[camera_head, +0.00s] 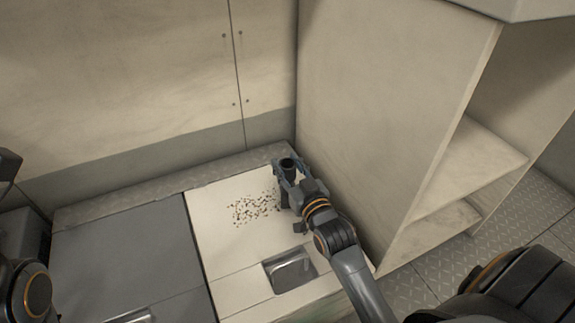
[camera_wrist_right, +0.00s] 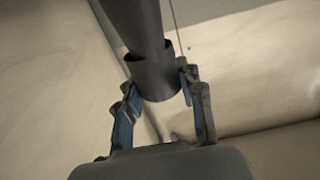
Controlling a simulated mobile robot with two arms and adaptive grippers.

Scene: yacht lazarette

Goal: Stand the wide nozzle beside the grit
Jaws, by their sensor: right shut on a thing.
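The wide nozzle (camera_head: 287,163) is a dark grey tube, roughly upright, at the back right of the white locker top in the head view. My right gripper (camera_head: 289,181) is shut on it. In the right wrist view the nozzle (camera_wrist_right: 156,70) shows between the two blue-padded fingers (camera_wrist_right: 162,103), with a wider collar around a narrower tube. The grit (camera_head: 254,208) is a patch of brown specks just left of the nozzle. The nozzle's lower end is partly hidden by the gripper, so I cannot tell whether it touches the surface. My left gripper is out of view.
The white locker top (camera_head: 225,252) has a recessed metal latch (camera_head: 290,270) near its front. A grey lid (camera_head: 130,255) lies to its left. A tall pale panel (camera_head: 380,110) with open shelves (camera_head: 470,175) stands close on the right. A wall (camera_head: 120,80) closes the back.

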